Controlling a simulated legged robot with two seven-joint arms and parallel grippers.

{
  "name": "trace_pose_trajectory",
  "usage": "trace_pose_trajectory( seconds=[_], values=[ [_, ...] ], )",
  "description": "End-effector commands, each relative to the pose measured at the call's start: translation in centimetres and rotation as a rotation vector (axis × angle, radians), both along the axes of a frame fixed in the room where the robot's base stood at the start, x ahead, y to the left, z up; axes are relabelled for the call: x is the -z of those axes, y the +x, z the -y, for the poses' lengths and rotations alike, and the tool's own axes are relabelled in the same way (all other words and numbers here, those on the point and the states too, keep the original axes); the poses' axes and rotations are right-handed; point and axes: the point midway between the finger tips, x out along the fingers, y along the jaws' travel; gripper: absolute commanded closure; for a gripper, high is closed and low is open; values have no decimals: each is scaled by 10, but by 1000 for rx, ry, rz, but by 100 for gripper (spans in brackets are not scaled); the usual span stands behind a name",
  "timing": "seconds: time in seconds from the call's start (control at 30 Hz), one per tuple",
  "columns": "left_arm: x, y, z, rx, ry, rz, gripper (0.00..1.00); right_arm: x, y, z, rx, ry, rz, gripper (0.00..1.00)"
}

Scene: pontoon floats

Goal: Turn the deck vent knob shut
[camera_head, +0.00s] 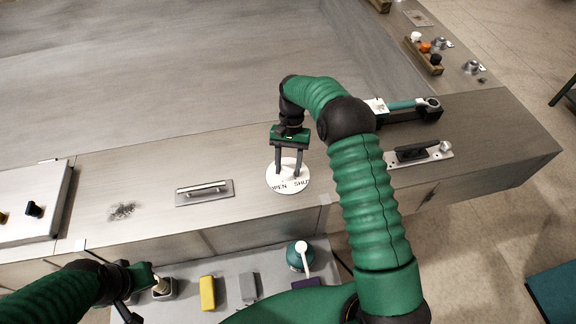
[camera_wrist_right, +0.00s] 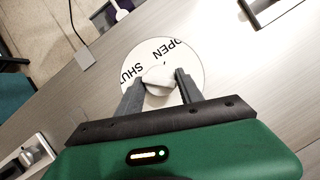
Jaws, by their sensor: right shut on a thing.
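The deck vent knob (camera_wrist_right: 158,76) is white, on a round white plate (camera_head: 288,191) marked OPEN on the left and SHUT on the right in the head view. My right gripper (camera_head: 288,174) comes down over the plate, its two dark fingers on either side of the knob. In the right wrist view the right gripper (camera_wrist_right: 159,86) is shut on the knob. Which mark the knob points to I cannot tell. My left gripper (camera_head: 136,284) is at the lower left, above a grey surface, and its fingers are unclear.
A recessed handle plate (camera_head: 204,192) lies left of the knob plate, and a black handle (camera_head: 414,152) lies to the right. Below stand a yellow block (camera_head: 207,293), a grey block (camera_head: 248,287) and a teal container (camera_head: 300,256). The wide deck behind is clear.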

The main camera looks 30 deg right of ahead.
Motion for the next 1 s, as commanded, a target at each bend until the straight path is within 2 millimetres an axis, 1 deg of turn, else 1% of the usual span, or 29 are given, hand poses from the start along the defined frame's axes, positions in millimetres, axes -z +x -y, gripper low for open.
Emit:
trace_pose_trajectory(
  seconds=[0.03,0.3,0.33,0.47,0.5,0.73,0.83,0.93,1.0],
  values=[
    [-1,0,0,0,0,0,100,-3,3,1,0,-1,9,97],
    [-1,0,0,0,0,0,100,-3,3,1,0,-2,10,97],
    [-1,0,0,0,0,0,100,-3,3,1,1,-2,10,55],
    [0,0,0,0,0,0,100,-2,2,1,0,-2,8,38],
    [0,0,0,0,0,0,100,-2,2,0,0,-2,6,37],
    [0,0,0,0,0,0,100,-1,1,0,0,-1,3,37],
    [2,0,0,0,0,0,100,-4,3,2,1,-1,4,37],
    [9,0,0,0,0,0,100,-16,8,5,0,-2,8,37],
    [14,0,0,0,0,0,100,-31,14,9,1,-2,10,37]
  ],
)
